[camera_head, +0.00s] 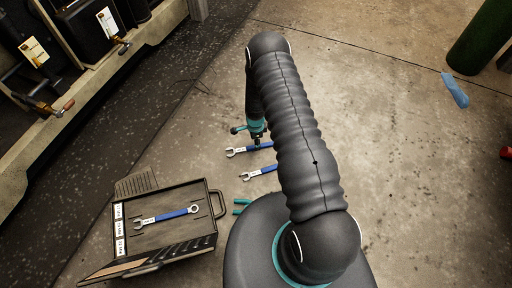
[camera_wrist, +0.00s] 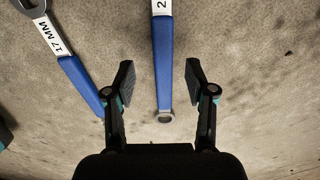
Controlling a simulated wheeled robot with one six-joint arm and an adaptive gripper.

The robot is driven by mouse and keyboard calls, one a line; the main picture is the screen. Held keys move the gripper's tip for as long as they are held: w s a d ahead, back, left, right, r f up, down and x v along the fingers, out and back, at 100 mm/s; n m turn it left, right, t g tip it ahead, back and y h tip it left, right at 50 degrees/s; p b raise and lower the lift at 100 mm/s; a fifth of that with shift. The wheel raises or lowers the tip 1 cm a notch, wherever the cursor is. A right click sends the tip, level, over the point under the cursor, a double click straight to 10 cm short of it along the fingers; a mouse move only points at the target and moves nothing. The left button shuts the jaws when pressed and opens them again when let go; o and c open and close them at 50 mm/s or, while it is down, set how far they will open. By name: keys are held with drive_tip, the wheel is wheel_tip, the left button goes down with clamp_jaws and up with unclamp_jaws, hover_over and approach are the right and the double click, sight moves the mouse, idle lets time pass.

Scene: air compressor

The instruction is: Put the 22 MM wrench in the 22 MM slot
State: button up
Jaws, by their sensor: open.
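A blue-handled wrench (camera_wrist: 163,55) lies on the floor between my gripper's fingers in the wrist view. Its label shows only a "2" before the frame's top edge, and its ring end is near the gripper. In the head view this wrench (camera_head: 236,151) lies under my gripper (camera_head: 257,143), partly hidden by the arm. My gripper (camera_wrist: 158,80) is open, with one finger on each side of the handle and apart from it. A dark tray (camera_head: 209,193) has white slot labels (camera_head: 119,229) on its left side, too small to read. Another blue wrench (camera_head: 165,216) lies in it.
A wrench marked 17 MM (camera_wrist: 82,78) lies left of the fingers in the wrist view; it also shows in the head view (camera_head: 258,173). A blue object (camera_head: 455,91) and a green cylinder (camera_head: 482,38) are at the right. The upper-middle floor is mostly clear.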

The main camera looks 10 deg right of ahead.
drive_tip(key=f, duration=0.4)
drive_tip(key=shift+w, duration=0.2)
clamp_jaws()
drive_tip(key=shift+r, duration=0.1)
